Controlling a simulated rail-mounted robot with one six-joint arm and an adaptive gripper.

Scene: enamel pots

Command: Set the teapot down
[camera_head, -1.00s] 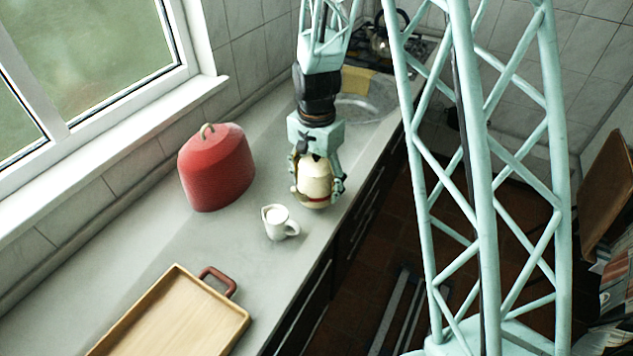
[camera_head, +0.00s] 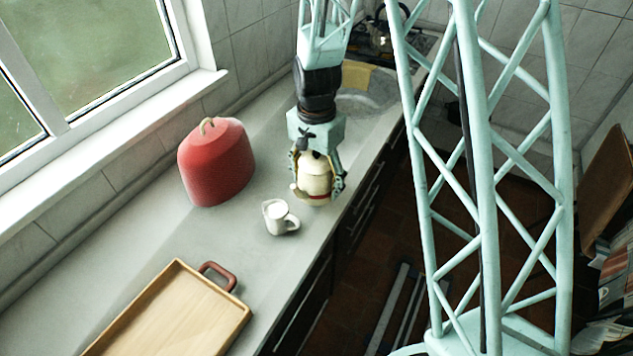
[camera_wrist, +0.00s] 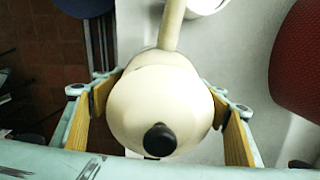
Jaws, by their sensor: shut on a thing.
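The teapot (camera_head: 315,176) is cream with a dark lid knob and a red band near its base. In the head view it is upright at the counter, near the front edge. I cannot tell whether its base touches the counter. My gripper (camera_head: 317,183) is shut on it, with a finger at each side of the body. In the wrist view I look down on the teapot (camera_wrist: 155,105), its spout pointing up the picture, between the wood-coloured pads of my gripper (camera_wrist: 168,112).
A white jug (camera_head: 279,217) stands just in front of the teapot. A red cosy-shaped cover (camera_head: 216,165) is to the left. A wooden tray (camera_head: 243,318) lies nearer. The counter (camera_head: 130,255) has a sink and a kettle (camera_head: 385,38) at the far end.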

